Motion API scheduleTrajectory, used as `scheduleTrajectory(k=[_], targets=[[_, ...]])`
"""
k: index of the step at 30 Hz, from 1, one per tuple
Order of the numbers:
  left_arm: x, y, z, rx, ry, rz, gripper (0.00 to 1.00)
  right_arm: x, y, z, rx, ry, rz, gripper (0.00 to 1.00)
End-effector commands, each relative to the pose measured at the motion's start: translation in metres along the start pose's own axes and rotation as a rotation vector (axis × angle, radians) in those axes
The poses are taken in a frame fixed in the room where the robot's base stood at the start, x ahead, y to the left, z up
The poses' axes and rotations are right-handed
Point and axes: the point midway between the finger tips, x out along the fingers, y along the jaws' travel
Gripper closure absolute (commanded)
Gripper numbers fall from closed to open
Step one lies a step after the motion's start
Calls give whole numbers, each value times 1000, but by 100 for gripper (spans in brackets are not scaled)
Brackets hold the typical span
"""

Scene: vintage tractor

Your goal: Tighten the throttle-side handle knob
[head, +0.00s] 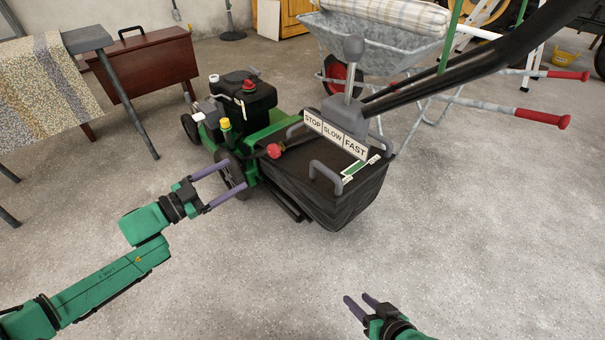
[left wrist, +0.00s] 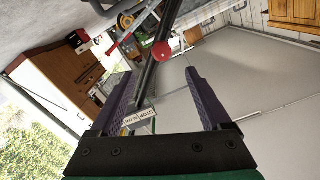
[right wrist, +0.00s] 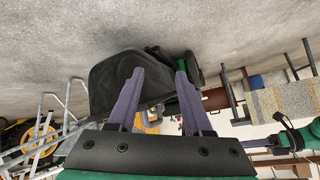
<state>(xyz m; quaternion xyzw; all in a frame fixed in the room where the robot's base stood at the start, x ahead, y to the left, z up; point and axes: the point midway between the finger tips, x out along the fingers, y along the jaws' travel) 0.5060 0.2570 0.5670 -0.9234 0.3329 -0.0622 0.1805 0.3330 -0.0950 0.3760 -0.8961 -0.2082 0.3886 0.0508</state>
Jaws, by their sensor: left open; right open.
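A green and black lawn mower (head: 245,112) stands mid-floor with a black grass bag (head: 325,192) behind it. A red ball knob (head: 274,151) is at the mower's near side, left of the STOP/SLOW/FAST throttle plate (head: 335,134); it also shows in the left wrist view (left wrist: 161,51). A grey-topped throttle lever (head: 353,48) rises above the plate. My left gripper (head: 235,174) is open and empty, left of and below the red knob, apart from it. My right gripper (head: 357,297) is open and empty, low over bare floor.
The mower's black handlebar (head: 475,60) slants up to the right. A wheelbarrow (head: 385,38) with red grips stands behind. A cloth-covered table (head: 45,90) and a brown wooden chest (head: 150,68) are at left. The near floor (head: 240,275) is clear.

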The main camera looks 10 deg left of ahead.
Motion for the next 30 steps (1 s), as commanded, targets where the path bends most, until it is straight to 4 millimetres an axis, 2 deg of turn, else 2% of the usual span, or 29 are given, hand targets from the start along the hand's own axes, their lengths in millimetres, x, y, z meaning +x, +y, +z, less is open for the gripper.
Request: scheduleTrajectory(k=[5, 12, 21, 25, 30], targets=[[16, 0, -3, 1, 8, 2, 19, 7, -9, 2, 11, 70, -27, 50], [64, 0, -3, 4, 10, 1, 19, 21, -28, 9, 57, 276, -86, 50], [127, 0, -2, 1, 6, 0, 19, 35, -22, 20, 65, 303, -85, 50], [142, -1, -3, 1, 3, 0, 19, 37, -22, 23, 69, 308, -85, 50], [146, -1, -4, 1, 1, 1, 19, 37, -22, 22, 70, 312, -85, 50]])
